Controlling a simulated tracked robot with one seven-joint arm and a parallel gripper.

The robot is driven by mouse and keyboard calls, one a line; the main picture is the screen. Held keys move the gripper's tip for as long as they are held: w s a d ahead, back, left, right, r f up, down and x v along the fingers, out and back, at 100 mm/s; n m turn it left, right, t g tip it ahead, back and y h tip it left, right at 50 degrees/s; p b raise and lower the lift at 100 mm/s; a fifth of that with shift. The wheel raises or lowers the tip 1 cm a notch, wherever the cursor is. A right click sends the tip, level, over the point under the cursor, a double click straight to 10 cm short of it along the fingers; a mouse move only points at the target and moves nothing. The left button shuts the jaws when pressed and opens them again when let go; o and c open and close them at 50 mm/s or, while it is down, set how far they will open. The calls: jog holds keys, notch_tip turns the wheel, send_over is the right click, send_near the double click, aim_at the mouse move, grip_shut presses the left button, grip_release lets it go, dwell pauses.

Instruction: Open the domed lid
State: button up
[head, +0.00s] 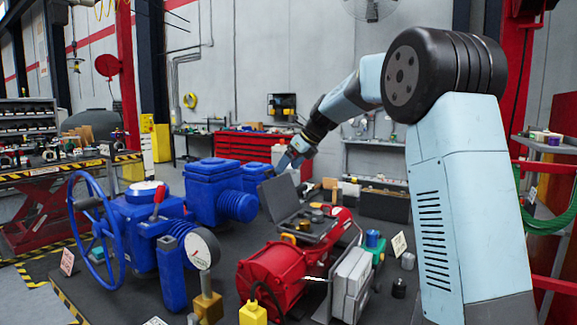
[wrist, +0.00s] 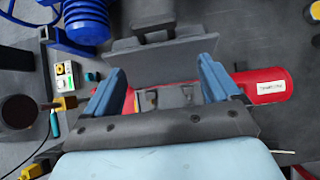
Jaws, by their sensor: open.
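A pale, round, low dome (head: 147,190) with a red lever (head: 159,196) beside it sits on top of the blue handwheel actuator (head: 140,220) at the left; it looks closed, and I cannot be sure that it is the domed lid. My gripper (head: 287,163) is open and empty, well to the right of the dome and farther back, above the raised lid of a grey case (head: 279,194). In the wrist view my gripper's two blue fingers (wrist: 161,68) are spread apart above the grey case lid (wrist: 150,60). I cannot pick out the pale dome there.
A blue handwheel (head: 90,230) and a dial gauge (head: 201,249) flank the actuator. More blue valve housings (head: 215,190) stand behind it. A red cylindrical actuator (head: 275,275) lies in front of the case; a red cylinder (wrist: 268,85) shows in the wrist view. Small parts crowd the dark bench.

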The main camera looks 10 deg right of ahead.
jog(key=v, duration=1.3)
jog(key=shift+d+r, duration=0.2)
jog(key=shift+r, duration=0.05)
jog(key=shift+s, duration=0.2)
